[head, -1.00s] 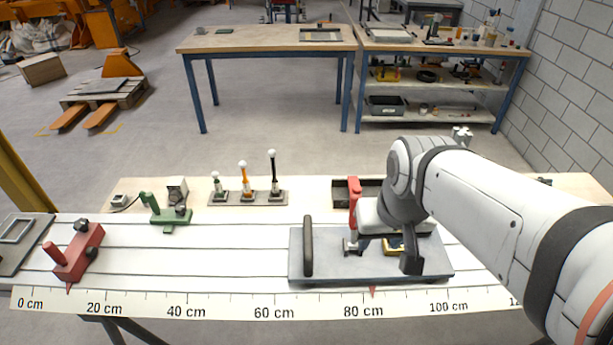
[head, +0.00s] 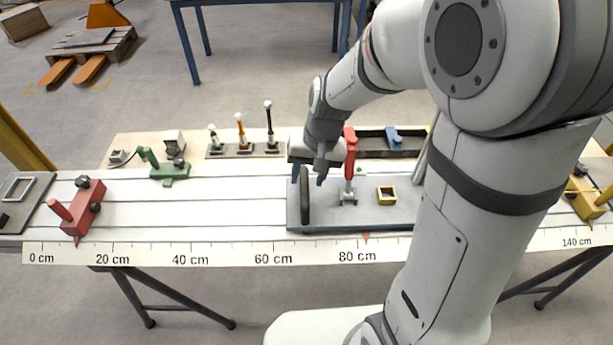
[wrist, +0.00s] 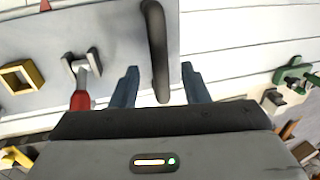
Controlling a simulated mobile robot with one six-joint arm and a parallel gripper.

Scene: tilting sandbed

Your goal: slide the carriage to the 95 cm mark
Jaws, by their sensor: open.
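The carriage (head: 330,219) is a grey plate on the white rails. It bears a black upright handle (head: 305,196) at its left end, a red clamp (head: 350,155) and a yellow square frame (head: 387,196). Its red pointer (head: 366,237) stands just past the 80 cm label on the scale (head: 230,253). My gripper (head: 308,176) is open at the handle. In the wrist view the handle (wrist: 156,45) lies between my two blue fingers (wrist: 160,84), with gaps visible on both sides. My arm hides the carriage's right end and the scale around 100 to 120 cm.
A red stop (head: 82,205) sits on the rails near 0 to 20 cm. A yellow stop (head: 584,195) stands near 140 cm. A green clamp (head: 170,170), a rack with several knobbed levers (head: 245,148) and a dark tray (head: 370,143) line the back.

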